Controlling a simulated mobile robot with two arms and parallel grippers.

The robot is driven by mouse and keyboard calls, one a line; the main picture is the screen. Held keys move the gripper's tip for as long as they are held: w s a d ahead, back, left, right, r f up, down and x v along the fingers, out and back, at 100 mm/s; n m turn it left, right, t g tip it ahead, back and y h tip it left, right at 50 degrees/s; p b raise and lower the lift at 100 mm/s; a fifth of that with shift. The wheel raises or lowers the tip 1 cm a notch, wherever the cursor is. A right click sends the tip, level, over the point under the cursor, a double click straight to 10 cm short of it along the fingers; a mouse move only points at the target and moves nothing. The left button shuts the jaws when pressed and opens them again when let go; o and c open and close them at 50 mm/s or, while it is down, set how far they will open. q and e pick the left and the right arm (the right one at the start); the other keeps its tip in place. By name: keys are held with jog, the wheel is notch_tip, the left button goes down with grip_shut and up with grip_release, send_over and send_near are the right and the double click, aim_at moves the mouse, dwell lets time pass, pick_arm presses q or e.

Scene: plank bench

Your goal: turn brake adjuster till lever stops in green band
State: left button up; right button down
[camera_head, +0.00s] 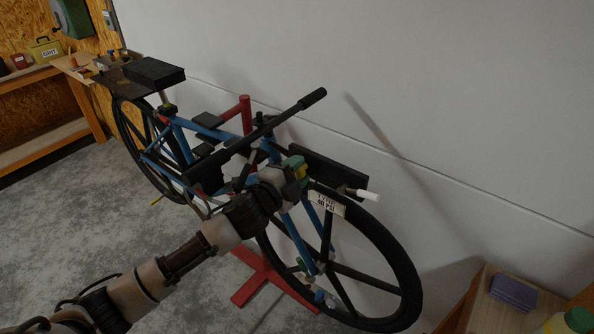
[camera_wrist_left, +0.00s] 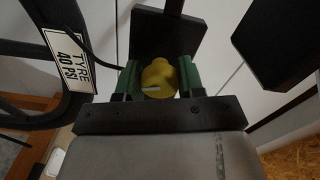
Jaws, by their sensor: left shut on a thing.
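A blue bicycle (camera_head: 207,127) stands on a red stand (camera_head: 262,278) beside the wall. My left gripper (camera_head: 299,172), with green fingers, is at the front of the bike, by a dark panel (camera_head: 338,172). In the left wrist view, the gripper (camera_wrist_left: 158,82) is shut on a round yellow knob (camera_wrist_left: 158,75), which I take for the brake adjuster. The knob has a short white mark on its face. A white-tipped rod (camera_head: 368,196) sticks out right of the panel; I cannot tell if it is the lever. No green band can be made out. My right gripper is not in view.
A tyre tag (camera_head: 326,203) reading 40 PSI hangs by the front wheel (camera_head: 395,250); it shows close in the left wrist view (camera_wrist_left: 68,58). A handlebar grip (camera_head: 312,98) rises behind my gripper. A purple block (camera_head: 513,291) lies on a bench at lower right.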

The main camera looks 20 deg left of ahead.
pick_arm(q)
jog(key=shift+f, duration=0.1)
jog(key=o, duration=0.9)
